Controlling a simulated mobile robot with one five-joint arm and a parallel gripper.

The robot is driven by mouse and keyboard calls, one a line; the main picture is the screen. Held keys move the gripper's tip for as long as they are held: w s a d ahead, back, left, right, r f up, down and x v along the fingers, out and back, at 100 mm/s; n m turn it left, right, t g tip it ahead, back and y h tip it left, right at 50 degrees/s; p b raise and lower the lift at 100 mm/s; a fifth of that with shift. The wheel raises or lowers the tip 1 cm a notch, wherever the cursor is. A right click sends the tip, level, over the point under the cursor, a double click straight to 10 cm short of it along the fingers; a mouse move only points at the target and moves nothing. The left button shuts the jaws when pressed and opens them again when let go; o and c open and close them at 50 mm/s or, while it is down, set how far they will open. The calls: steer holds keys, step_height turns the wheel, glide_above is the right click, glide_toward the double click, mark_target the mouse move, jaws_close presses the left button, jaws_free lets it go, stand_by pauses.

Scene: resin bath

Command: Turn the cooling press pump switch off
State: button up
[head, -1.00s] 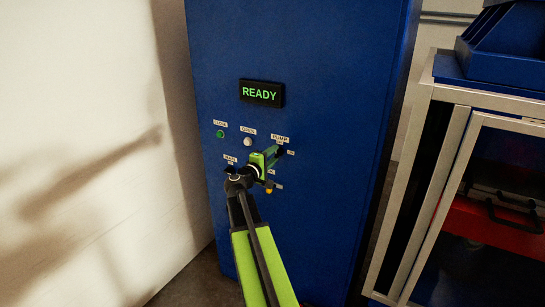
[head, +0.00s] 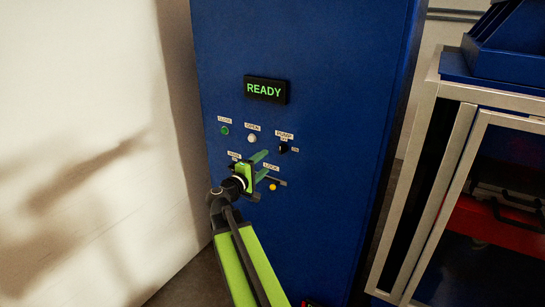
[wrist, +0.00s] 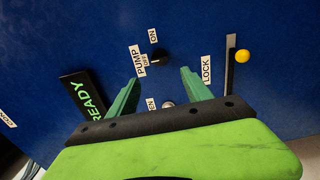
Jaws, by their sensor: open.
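The pump switch (head: 283,148) is a small black knob on the blue cabinet front, under the PUMP label, with an ON label to its right. In the wrist view the knob (wrist: 160,57) shows between OFF and ON labels, and I cannot tell for sure which way it points. My gripper (head: 265,163) is open and empty, below and left of the switch. In the wrist view the green fingers (wrist: 159,77) are spread, with the knob beyond their tips and clear of them.
A green CLOSE button (head: 225,130) and white OPEN button (head: 252,138) sit left of the switch. A yellow-tipped LOCK control (head: 273,187) lies below. The display (head: 265,89) reads READY. A white wall stands left, a metal-framed cabinet (head: 432,150) right.

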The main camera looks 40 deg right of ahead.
steer(key=v, duration=0.7)
steer(key=shift+a, duration=0.1)
steer(key=w+a+f+m+y+p, duration=0.1)
steer(key=w+a+f+y, duration=0.15)
steer(key=a+f, duration=0.4)
steer(key=w+a+f+y+p, duration=0.1)
steer(key=a+f+y, duration=0.3)
steer(key=a, duration=0.5)
steer(key=s+a+f+g+y, duration=0.1)
steer(key=s+a+f+y, duration=0.1)
steer(key=a, duration=0.5)
steer(key=s+a+f+m+g+y, duration=0.1)
steer(key=s+a+f+g+y, duration=0.1)
steer(key=a+f+y, duration=0.3)
steer(key=s+a+f+m+g+y, duration=0.1)
steer(key=s+a+f+y, duration=0.2)
steer(key=a, duration=0.7)
steer(key=shift+s+f+y, duration=0.3)
steer(key=shift+f+y, duration=0.1)
steer(key=shift+y, duration=0.05)
steer(key=shift+a, duration=0.1)
